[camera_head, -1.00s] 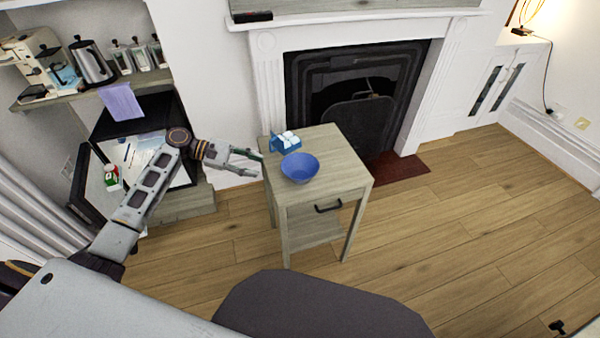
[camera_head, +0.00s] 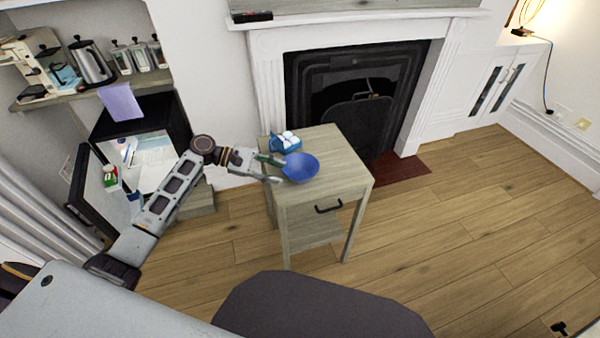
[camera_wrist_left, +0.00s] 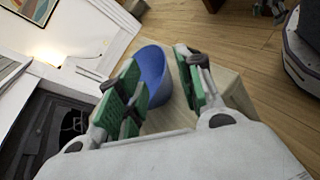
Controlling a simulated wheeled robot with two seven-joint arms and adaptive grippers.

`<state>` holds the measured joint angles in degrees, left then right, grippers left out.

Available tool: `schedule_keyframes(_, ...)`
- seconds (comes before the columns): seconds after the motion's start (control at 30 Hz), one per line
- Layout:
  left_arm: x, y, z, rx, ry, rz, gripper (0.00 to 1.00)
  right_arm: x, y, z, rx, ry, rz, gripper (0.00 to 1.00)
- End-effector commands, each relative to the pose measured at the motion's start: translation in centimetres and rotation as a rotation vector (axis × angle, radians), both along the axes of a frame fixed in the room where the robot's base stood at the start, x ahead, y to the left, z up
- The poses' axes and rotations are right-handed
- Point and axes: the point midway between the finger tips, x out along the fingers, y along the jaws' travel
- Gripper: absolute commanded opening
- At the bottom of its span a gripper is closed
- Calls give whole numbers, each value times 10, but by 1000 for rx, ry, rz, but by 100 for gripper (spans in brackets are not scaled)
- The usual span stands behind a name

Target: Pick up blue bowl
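The blue bowl (camera_head: 300,167) stands upright on the small wooden side table (camera_head: 335,178), near its left edge. My left gripper (camera_head: 277,170) is at the bowl's left side in the head view, with its fingers apart. In the left wrist view the bowl (camera_wrist_left: 153,75) shows between the two green-padded fingers of my left gripper (camera_wrist_left: 160,82). The near rim side lies between the fingertips; I cannot tell whether either finger touches it.
A blue carton with white eggs (camera_head: 286,142) sits just behind the bowl on the table. The fireplace (camera_head: 355,95) is behind the table.

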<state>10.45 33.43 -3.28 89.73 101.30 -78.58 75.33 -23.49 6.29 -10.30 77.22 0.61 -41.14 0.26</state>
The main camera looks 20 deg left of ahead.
Motion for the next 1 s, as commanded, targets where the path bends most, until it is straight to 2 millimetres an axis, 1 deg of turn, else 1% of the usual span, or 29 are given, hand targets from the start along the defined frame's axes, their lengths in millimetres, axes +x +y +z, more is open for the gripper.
schedule_keyframes(0.17,1,-5,-2,-1,0,0,36,-4,0,-2,-1,6,0,100)
schedule_keyframes(0.3,4,-18,-7,-1,0,-2,36,-4,0,-1,-2,14,1,100)
schedule_keyframes(0.5,9,-39,-15,-1,1,-1,36,6,3,9,0,7,2,100)
schedule_keyframes(0.6,11,-46,-18,-1,0,0,36,10,4,13,2,2,3,100)
schedule_keyframes(0.73,12,-50,-19,0,0,0,36,12,5,16,2,4,3,100)
schedule_keyframes(1.0,11,-50,-19,0,0,0,36,10,5,15,2,7,3,100)
